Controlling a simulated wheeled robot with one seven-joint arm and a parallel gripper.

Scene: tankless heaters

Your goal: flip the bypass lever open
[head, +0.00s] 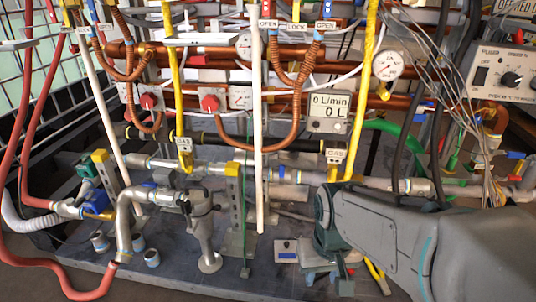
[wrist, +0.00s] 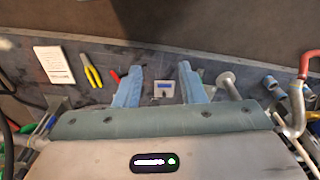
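I cannot tell for sure which part is the bypass lever; no label reading bypass is legible. My gripper (head: 328,275) points down at the front right of the dark base plate. In the wrist view its two bluish fingers (wrist: 159,68) stand wide apart with nothing held.
A grey pump fitting (head: 203,225) stands left of my gripper. A white upright pipe (head: 257,130) and yellow pipes rise in front of the copper piping. Yellow pliers (wrist: 92,72) and a white card (wrist: 54,65) lie on the base plate (head: 180,278). Loose wires hang at right.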

